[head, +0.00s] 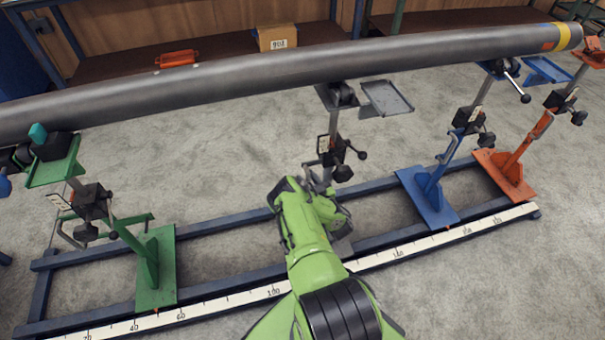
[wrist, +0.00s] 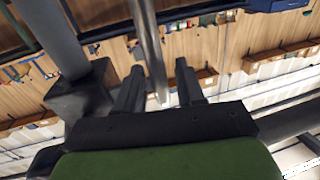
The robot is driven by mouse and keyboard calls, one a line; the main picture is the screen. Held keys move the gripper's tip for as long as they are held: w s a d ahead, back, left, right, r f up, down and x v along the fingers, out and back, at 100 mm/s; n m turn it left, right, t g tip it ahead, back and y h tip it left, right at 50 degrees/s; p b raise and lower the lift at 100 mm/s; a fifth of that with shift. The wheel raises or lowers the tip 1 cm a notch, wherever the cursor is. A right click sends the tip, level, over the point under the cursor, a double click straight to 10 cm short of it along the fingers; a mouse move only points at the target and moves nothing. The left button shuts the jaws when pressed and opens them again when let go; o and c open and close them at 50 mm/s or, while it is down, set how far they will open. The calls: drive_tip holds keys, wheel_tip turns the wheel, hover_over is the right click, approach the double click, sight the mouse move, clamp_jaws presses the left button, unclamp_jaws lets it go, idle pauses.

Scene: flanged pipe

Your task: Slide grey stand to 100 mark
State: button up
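The grey stand carries a grey tray (head: 385,98) and a grey upright post (head: 334,122) under the pipe. Its foot is mostly hidden behind my green arm; a sliver of grey plate (head: 342,247) shows beside the arm, right of the 100 mark (head: 275,291) on the white scale (head: 225,303). My gripper (head: 318,182) is low at the stand's post, below its black clamp (head: 335,158). In the wrist view, my gripper (wrist: 160,82) has its two fingers apart, with a grey post (wrist: 149,40) between them and gaps visible; contact is unclear.
The long grey pipe (head: 230,82) spans above the stands. A green stand (head: 157,265) is on the rails at left; blue (head: 430,197) and orange (head: 508,172) stands are at right. The rails (head: 225,228) between the green and grey stands look clear.

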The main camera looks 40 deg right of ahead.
drive_tip(key=shift+c, duration=0.4)
clamp_jaws()
drive_tip(key=shift+a, duration=0.1)
